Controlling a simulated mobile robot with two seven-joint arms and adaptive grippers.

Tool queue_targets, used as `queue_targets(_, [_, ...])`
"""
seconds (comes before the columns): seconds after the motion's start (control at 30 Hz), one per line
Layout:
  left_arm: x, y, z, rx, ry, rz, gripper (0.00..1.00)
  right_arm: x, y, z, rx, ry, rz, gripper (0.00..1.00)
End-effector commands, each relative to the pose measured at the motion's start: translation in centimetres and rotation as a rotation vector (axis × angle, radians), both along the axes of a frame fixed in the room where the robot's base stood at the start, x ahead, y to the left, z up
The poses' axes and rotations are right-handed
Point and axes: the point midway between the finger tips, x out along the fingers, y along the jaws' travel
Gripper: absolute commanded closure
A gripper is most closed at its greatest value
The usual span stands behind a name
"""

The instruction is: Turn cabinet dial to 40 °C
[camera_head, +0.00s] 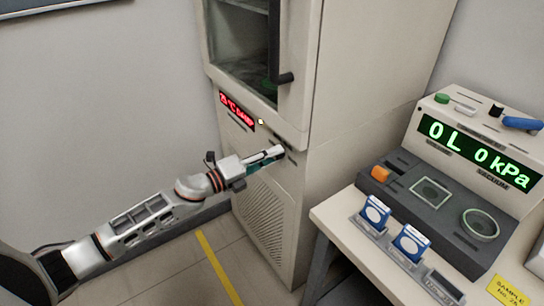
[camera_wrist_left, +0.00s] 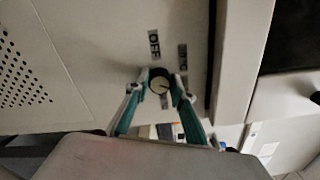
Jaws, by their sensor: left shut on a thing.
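The tall beige cabinet (camera_head: 345,75) has a red lit display (camera_head: 237,109) on its front; its text includes "°C" and what looks like "DAMP", but the number is hard to read. The dial (camera_wrist_left: 159,86) is a small dark-rimmed knob with a pale face and a dark pointer line, beside an "OFF" label (camera_wrist_left: 154,44). My left gripper (camera_wrist_left: 159,78) is shut on the dial, one teal finger on each side. In the head view my left gripper (camera_head: 270,157) is at the cabinet front below the display and hides the dial. My right gripper is not in view.
A vented panel (camera_head: 262,222) lies below. At right, a table (camera_head: 345,222) bears a console (camera_head: 470,150) with a green readout and blue-white boxes (camera_head: 410,243). Floor left of the cabinet is clear.

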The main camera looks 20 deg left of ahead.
Motion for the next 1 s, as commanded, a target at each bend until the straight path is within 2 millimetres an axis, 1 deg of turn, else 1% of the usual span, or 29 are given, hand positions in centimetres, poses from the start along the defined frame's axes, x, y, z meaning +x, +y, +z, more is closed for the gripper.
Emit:
queue_targets(0.43, [-0.10, -0.13, -0.10, 0.006, -0.003, -0.003, 0.98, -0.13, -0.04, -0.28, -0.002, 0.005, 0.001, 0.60])
queue_targets(0.47, [-0.10, -0.13, -0.10, 0.006, -0.003, -0.003, 0.69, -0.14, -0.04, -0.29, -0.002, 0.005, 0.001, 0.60])
queue_targets(0.5, [-0.10, -0.13, -0.10, 0.006, -0.003, -0.003, 0.60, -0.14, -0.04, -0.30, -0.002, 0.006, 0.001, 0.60])
queue_targets(0.87, [-0.12, 0.04, -0.07, 0.006, -0.003, -0.001, 0.60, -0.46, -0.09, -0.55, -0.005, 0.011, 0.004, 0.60])
queue_targets(1.0, [-0.99, 0.70, -0.14, 0.007, -0.003, 0.000, 0.60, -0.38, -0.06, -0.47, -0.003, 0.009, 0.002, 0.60])
